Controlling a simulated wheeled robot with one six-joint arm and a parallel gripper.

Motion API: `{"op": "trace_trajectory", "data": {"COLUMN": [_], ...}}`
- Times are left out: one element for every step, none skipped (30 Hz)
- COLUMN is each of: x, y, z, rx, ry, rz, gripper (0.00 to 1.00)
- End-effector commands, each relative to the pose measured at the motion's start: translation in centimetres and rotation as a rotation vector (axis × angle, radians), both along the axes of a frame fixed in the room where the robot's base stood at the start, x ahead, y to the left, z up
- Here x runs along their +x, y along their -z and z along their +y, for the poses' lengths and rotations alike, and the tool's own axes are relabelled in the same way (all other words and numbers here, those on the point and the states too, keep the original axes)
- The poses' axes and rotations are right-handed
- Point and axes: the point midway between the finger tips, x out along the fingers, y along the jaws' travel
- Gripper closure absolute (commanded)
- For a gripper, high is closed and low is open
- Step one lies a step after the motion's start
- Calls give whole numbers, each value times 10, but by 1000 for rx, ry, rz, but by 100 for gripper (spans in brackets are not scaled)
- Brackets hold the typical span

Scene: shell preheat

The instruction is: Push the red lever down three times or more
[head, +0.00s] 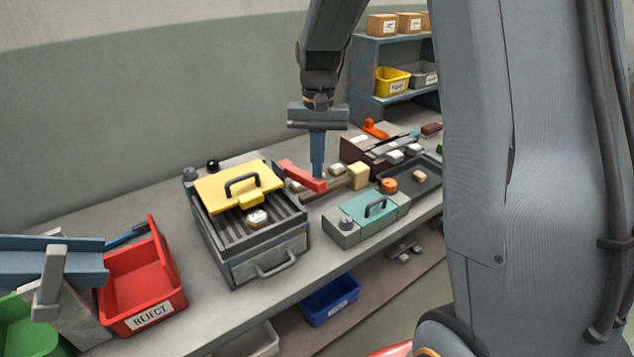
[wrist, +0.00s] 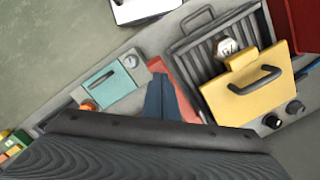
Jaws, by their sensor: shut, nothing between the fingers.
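The red lever (head: 303,176) stands on the bench between the grill-like box and the teal-topped box. It slopes down to the right in the head view. My gripper (head: 317,172) points straight down, shut and empty, with its blue fingertips at the lever's lower right end. I cannot tell whether they touch it. In the wrist view the lever (wrist: 172,80) shows beside and partly behind my gripper (wrist: 160,80), which hides part of it.
The grill-like box (head: 265,270) with a yellow handled lid (head: 220,193) stands left of the lever. The teal-topped box (head: 365,208) stands to the right. A red REJECT bin (head: 140,280) is at the left. A shelf with bins (head: 392,82) stands behind.

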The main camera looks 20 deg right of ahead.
Motion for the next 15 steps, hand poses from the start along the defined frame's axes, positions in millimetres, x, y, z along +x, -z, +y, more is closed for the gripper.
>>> {"op": "trace_trajectory", "data": {"x": [0, 0, 0, 0, 0, 0, 0, 0, 0, 0, 0, 0, 0, 0, 0], "y": [0, 0, 0, 0, 1, 3, 4, 6, 10, 13, 16, 21, 24, 27, 32], "z": [0, 0, 0, 0, 0, 0, 0, 0, 0, 0, 0, 0, 0, 0, 0], "rx": [0, 0, 0, 0, 0, 0, 0, 0, 0, 0, 0, -1, -1, 0, 0], "ry": [0, 0, 0, 0, 0, 0, 0, 0, 0, 0, 0, 0, 0, 0, 0], "rz": [0, 0, 0, 0, 0, 0, 0, 0, 1, 1, 1, 1, 1, 1, 1], "gripper": [100, 100, 100, 100, 100, 100, 100, 100, 100, 100, 100, 100, 100, 100, 100]}}
